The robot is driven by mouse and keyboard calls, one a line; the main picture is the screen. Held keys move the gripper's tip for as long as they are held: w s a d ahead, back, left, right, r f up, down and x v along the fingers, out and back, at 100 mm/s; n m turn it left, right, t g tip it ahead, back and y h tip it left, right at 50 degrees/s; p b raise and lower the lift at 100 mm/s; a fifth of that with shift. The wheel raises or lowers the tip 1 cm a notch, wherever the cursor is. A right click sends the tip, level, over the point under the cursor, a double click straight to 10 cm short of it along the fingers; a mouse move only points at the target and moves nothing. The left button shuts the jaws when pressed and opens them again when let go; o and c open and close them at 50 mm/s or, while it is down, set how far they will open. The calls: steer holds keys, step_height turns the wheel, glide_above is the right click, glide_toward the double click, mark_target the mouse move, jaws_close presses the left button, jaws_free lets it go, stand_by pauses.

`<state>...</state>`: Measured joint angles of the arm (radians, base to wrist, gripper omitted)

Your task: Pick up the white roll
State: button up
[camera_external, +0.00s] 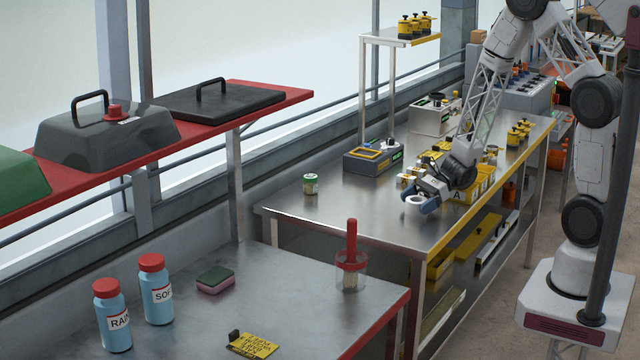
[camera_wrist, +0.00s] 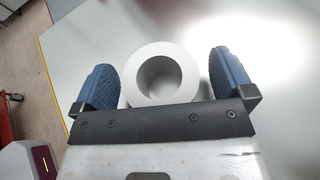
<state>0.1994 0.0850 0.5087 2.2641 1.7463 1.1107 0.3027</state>
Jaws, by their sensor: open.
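The white roll (camera_wrist: 182,61) stands between the two blue fingers of my gripper (camera_wrist: 163,78) in the wrist view, its hollow core facing the camera. A small gap shows between the roll and each finger, more clearly on the right. In the external view the roll (camera_external: 414,200) is a small white ring at the front part of the steel table (camera_external: 340,225), beside a blue finger of my gripper (camera_external: 424,200). My gripper is open around the roll. The lower part of the roll is hidden by the gripper's body in the wrist view.
The table's yellow front edge (camera_external: 455,232) is close.

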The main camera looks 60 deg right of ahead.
mark_target(417, 199)
steer(key=shift+c, duration=0.3)
steer(key=c, duration=1)
steer(key=shift+r, duration=0.15)
step_height(417, 199, up, 18)
steer(key=shift+f, duration=0.15)
stand_by(0.4)
stand_by(0.5)
